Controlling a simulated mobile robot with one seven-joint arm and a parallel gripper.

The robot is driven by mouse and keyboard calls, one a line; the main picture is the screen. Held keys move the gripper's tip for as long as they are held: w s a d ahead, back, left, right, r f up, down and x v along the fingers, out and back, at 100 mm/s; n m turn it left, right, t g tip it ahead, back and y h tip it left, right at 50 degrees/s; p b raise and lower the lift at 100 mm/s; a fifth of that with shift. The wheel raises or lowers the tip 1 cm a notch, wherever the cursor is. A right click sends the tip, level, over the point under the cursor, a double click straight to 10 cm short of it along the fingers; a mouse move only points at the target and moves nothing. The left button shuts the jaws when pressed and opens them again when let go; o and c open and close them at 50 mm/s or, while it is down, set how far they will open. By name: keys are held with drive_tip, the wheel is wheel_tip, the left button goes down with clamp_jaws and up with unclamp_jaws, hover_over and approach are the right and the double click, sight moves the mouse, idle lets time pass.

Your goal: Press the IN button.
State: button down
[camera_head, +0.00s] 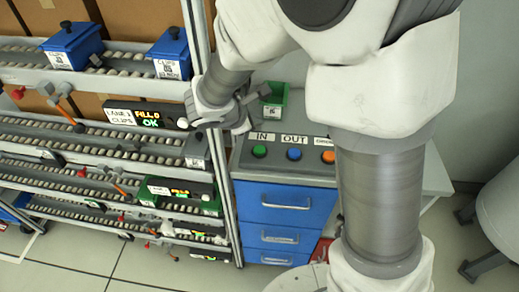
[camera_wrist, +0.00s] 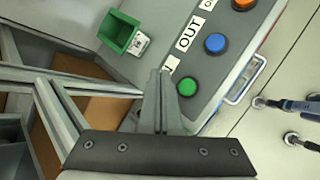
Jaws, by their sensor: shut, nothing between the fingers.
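The IN button is a green round button (camera_head: 259,151) on the grey top of a blue drawer cabinet (camera_head: 240,165), in front of its white IN label (camera_head: 262,138). In the wrist view the green button (camera_wrist: 187,88) lies just to the right of the fingertips, and the IN label is mostly hidden behind them. My gripper (camera_wrist: 160,75) is shut and empty. It appears apart from the button, though its exact height above the panel cannot be told. In the head view the gripper's tips are hidden or too small to make out.
A blue button (camera_head: 293,154) and an orange button (camera_head: 328,157) sit right of the green one. A small green bin (camera_head: 274,99) stands behind the labels. A roller rack (camera_head: 100,140) with blue bins (camera_head: 74,46) fills the left, its post close to the cabinet.

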drive_tip(key=b, duration=0.5)
hover_over(256, 151)
wheel_tip(256, 151, down, 7)
drive_tip(key=shift+f, duration=0.1)
drive_tip(key=shift+f+b, duration=0.35)
drive_tip(key=shift+b, duration=0.25)
drive_tip(key=shift+f, duration=0.1)
idle(1.1)
drive_tip(key=shift+f+b, duration=0.35)
drive_tip(key=shift+b, duration=0.25)
drive_tip(key=shift+f+b, duration=0.45)
drive_tip(key=shift+b, duration=0.05)
idle(0.4)
drive_tip(key=shift+r, duration=0.1)
drive_tip(key=shift+r+p, duration=0.6)
drive_tip(key=shift+r, duration=0.2)
